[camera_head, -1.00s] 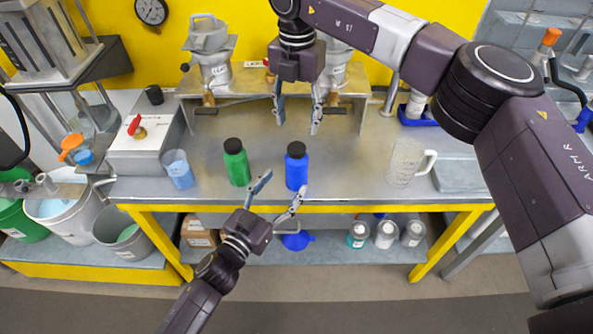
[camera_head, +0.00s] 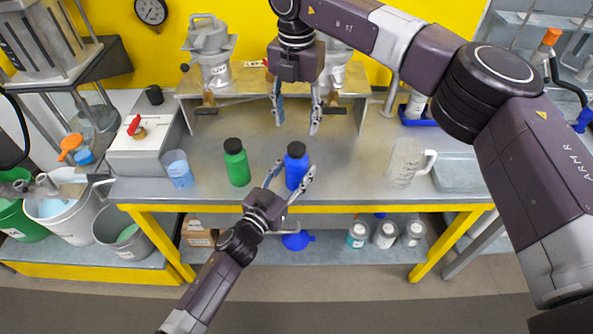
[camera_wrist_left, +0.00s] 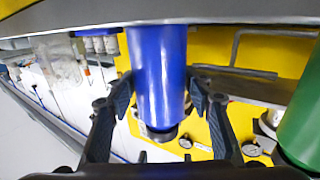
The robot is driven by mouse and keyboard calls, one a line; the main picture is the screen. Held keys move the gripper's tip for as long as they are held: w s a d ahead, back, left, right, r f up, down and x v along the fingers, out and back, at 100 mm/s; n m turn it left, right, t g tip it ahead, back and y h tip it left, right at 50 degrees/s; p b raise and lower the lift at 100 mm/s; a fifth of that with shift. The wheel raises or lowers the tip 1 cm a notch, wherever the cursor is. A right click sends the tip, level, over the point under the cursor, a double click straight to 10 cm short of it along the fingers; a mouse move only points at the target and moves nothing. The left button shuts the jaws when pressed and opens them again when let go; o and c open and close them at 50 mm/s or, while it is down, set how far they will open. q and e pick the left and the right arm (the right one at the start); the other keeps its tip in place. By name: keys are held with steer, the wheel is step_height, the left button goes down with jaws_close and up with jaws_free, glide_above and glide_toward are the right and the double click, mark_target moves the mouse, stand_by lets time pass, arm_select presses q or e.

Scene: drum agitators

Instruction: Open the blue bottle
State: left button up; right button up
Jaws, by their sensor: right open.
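The blue bottle (camera_head: 297,171) stands upright with a black cap (camera_head: 296,149) on the metal bench near its front edge. My left gripper (camera_head: 296,167) is open, with one finger on each side of the bottle. In the left wrist view, the blue bottle (camera_wrist_left: 158,75) lies between the left gripper's fingers (camera_wrist_left: 162,92). The fingers are very close to its sides; contact is not clear. My right gripper (camera_head: 296,125) is open, empty and pointing down, above the bench behind the bottle.
A green bottle (camera_head: 237,167) with a black cap stands left of the blue one. A blue-tinted beaker (camera_head: 178,170) stands further left, and a clear jug (camera_head: 405,164) to the right. Metal agitators (camera_head: 210,60) stand at the back. The bench between blue bottle and jug is clear.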

mark_target(297, 147)
arm_select(q)
jaws_close()
arm_select(e)
steer(key=m, duration=0.9)
steer(key=shift+m, duration=0.3)
steer(key=m, duration=0.3)
steer(key=shift+m, duration=0.3)
steer(key=shift+f, duration=4.05)
steer(key=shift+c, duration=0.3)
